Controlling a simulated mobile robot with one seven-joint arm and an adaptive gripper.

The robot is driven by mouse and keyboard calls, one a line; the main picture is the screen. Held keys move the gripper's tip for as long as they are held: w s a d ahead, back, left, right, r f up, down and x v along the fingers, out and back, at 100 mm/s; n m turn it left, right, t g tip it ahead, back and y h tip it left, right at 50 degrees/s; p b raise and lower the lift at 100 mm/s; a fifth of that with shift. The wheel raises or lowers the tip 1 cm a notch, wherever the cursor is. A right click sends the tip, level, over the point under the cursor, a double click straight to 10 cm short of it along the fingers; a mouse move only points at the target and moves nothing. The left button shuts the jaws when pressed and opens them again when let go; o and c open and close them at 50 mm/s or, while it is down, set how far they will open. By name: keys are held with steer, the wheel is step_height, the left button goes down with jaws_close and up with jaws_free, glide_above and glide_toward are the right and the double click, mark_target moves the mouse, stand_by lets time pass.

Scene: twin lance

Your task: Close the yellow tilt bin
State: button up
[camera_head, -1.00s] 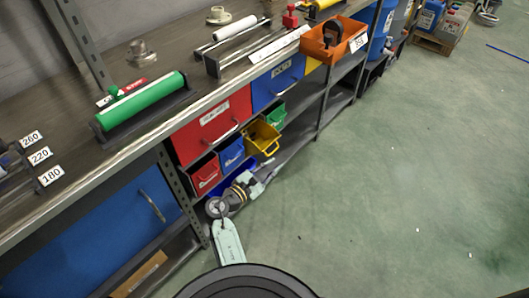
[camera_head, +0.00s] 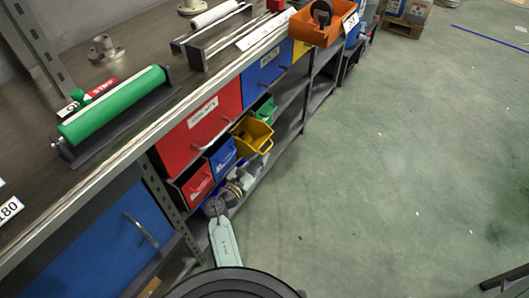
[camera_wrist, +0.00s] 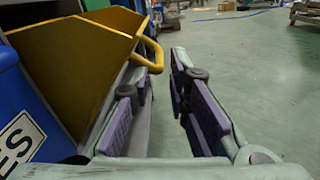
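The yellow tilt bin (camera_head: 252,136) is tipped open out of the shelf row under the workbench in the head view. Its yellow front handle (camera_head: 267,147) sticks out. In the wrist view the yellow bin (camera_wrist: 75,60) fills the left side, and its handle (camera_wrist: 151,54) reaches towards the left finger. My gripper (camera_wrist: 163,75) is open with a clear gap between its fingers. The left finger is close to the handle; I cannot tell whether they touch. In the head view my gripper is small, just below the bin.
A blue bin (camera_head: 222,155) and a red bin (camera_head: 197,183) sit left of the yellow bin, and a green bin (camera_head: 264,108) to its right. Large red (camera_head: 205,118) and blue (camera_head: 268,67) drawers are above. The green floor (camera_head: 400,180) to the right is clear.

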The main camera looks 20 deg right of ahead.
mark_target(265, 152)
steer(key=shift+x, duration=1.8)
steer(key=shift+c, duration=0.5)
jaws_close()
